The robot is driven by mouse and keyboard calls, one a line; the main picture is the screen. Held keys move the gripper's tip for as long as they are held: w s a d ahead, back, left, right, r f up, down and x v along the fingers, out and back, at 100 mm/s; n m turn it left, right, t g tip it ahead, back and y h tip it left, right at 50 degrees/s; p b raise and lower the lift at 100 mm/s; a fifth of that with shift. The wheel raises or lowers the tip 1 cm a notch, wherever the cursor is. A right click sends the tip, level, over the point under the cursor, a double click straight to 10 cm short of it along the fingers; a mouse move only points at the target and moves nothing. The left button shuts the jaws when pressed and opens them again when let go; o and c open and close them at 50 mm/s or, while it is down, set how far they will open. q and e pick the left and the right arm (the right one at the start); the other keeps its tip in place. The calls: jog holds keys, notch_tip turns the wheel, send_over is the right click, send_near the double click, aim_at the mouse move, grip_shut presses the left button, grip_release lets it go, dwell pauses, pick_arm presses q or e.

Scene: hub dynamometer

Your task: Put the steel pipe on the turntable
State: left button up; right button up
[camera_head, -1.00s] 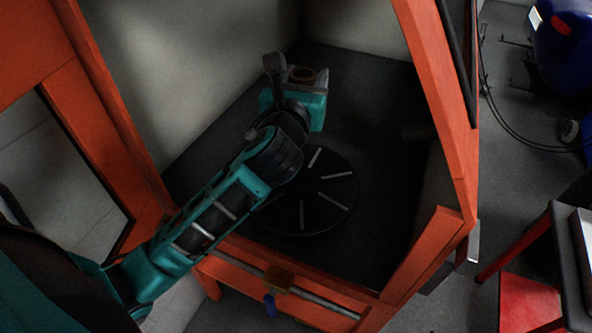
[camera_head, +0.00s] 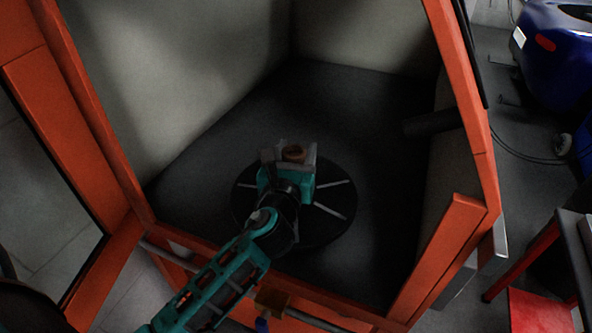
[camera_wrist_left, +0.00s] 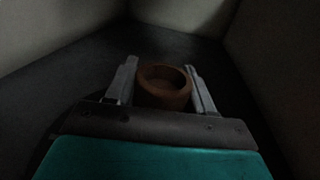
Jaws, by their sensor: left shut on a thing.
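The steel pipe (camera_head: 294,152) is a short, rusty brown ring-like piece seen from above. My left gripper (camera_head: 296,156) is shut on it inside the orange-framed cabinet. In the left wrist view the pipe (camera_wrist_left: 163,86) stands upright with its open end up, between the two grey fingers of the left gripper (camera_wrist_left: 163,88). The turntable (camera_head: 330,211) is a dark round disc with light radial slots on the cabinet floor. The gripper and pipe appear over its far part; the pipe's lower end is hidden, so I cannot tell whether it touches. My right gripper is out of view.
The cabinet has orange posts (camera_head: 465,110) at its sides and a front rail (camera_head: 315,317). A dark cylinder (camera_head: 434,123) juts from the right wall. The dark floor (camera_head: 350,100) behind the turntable is clear. A blue machine (camera_head: 560,50) stands outside at right.

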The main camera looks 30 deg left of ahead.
pick_arm(q)
jog(key=shift+f+b, duration=0.85)
jog(key=shift+f, duration=0.95)
jog(key=o, duration=1.3)
